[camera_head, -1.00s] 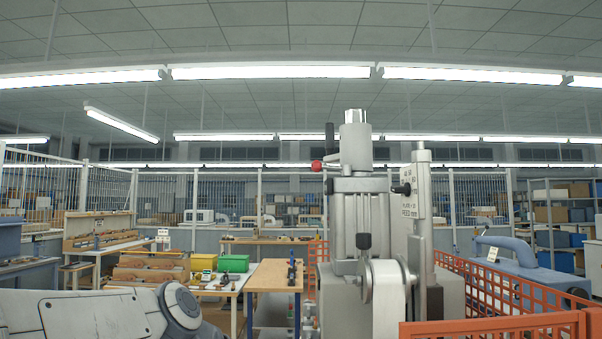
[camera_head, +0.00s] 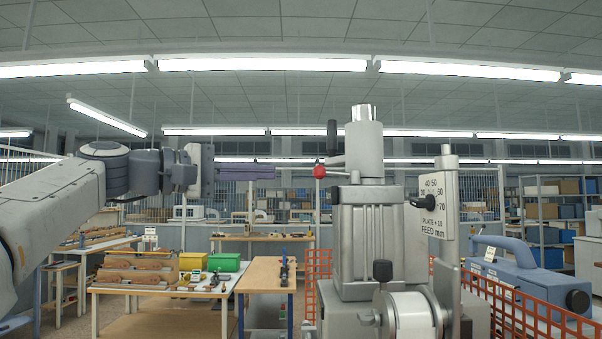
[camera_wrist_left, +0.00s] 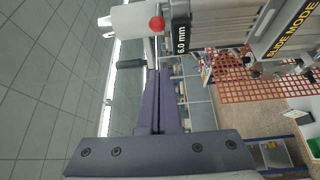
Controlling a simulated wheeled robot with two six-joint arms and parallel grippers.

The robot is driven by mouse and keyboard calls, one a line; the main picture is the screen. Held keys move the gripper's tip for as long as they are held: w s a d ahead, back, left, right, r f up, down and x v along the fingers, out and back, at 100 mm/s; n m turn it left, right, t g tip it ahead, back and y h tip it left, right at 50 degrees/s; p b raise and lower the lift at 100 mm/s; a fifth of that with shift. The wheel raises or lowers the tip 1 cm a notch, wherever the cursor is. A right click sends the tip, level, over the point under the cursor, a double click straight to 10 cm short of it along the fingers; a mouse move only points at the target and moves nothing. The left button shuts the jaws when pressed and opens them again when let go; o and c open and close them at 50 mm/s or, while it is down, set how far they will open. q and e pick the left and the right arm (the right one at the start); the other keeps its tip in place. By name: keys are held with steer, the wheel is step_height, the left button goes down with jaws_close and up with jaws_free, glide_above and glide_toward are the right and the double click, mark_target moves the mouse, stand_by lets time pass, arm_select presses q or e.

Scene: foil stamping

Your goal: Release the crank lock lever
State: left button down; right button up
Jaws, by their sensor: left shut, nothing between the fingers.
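The grey stamping machine (camera_head: 382,235) stands right of centre in the head view. A lever with a red ball knob (camera_head: 319,171) sticks out to the left of its upper head, and a black upright handle (camera_head: 332,138) rises beside it. In the left wrist view the red knob (camera_wrist_left: 156,23) is at the top and the black handle (camera_wrist_left: 131,63) is below it to the left. My left gripper (camera_head: 281,172) has its long purple fingers shut and empty, pointing right at about knob height, with a gap to the knob in the picture. The fingers also fill the middle of the wrist view (camera_wrist_left: 159,74).
Orange mesh fencing (camera_head: 535,305) runs to the right of the machine, with a blue device (camera_head: 525,270) behind it. Wooden workbenches (camera_head: 265,276) with a green bin (camera_head: 224,262) stand low at the left. The space above the benches is open.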

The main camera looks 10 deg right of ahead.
mark_target(337, 174)
arm_select(q)
steer(key=p+x, duration=0.5)
steer(key=x, duration=0.6)
steer(key=s, duration=0.1)
steer(key=s+a, duration=0.1)
steer(key=s+a+b, duration=0.1)
steer(key=s, duration=0.1)
steer(key=shift+f, duration=0.15)
